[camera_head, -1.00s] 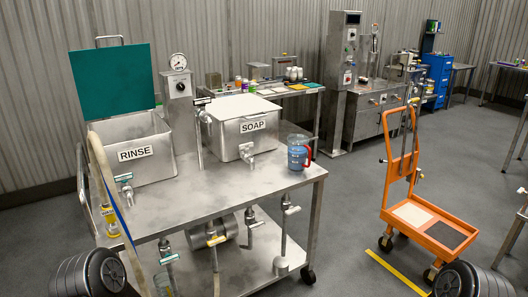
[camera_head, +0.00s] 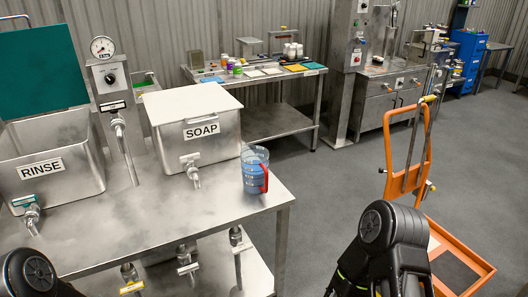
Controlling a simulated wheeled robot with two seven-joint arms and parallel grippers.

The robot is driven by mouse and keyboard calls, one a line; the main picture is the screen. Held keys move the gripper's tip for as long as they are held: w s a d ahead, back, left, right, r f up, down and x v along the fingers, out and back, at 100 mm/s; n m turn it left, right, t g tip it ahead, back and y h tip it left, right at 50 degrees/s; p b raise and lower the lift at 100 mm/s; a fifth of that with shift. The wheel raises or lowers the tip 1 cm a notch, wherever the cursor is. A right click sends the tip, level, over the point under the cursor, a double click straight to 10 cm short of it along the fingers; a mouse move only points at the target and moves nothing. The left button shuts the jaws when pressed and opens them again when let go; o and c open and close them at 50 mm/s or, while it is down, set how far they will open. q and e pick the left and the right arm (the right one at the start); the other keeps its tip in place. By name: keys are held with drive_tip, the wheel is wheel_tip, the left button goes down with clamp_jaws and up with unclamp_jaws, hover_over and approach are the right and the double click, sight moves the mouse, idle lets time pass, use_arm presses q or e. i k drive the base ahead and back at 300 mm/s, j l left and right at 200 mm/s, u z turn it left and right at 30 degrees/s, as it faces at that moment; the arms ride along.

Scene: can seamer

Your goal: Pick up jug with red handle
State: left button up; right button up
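The jug with red handle (camera_head: 255,171) is a clear jug with blue contents. It stands upright near the right end of the steel table (camera_head: 150,213), to the right of the SOAP tank. Its red handle (camera_head: 265,180) faces right and toward me. My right arm is in view at the lower right, right of the table, but its gripper fingers are not visible. Part of my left arm shows at the lower left corner; its gripper is out of view. Neither arm touches the jug.
The SOAP tank (camera_head: 200,133) with a white lid and a tap stands left of the jug. The RINSE tank (camera_head: 50,157) is farther left. An orange cart (camera_head: 408,165) stands on the floor to the right. A back table (camera_head: 282,122) holds several small items.

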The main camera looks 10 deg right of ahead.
sight(258, 174)
drive_tip(key=i+l, duration=0.25)
drive_tip(key=l, duration=0.15)
drive_tip(key=i+l, duration=0.25)
drive_tip(key=l, duration=0.2)
drive_tip(key=i+l, duration=0.2)
drive_tip(key=l, duration=0.2)
drive_tip(key=i+l, duration=0.25)
drive_tip(key=l, duration=0.15)
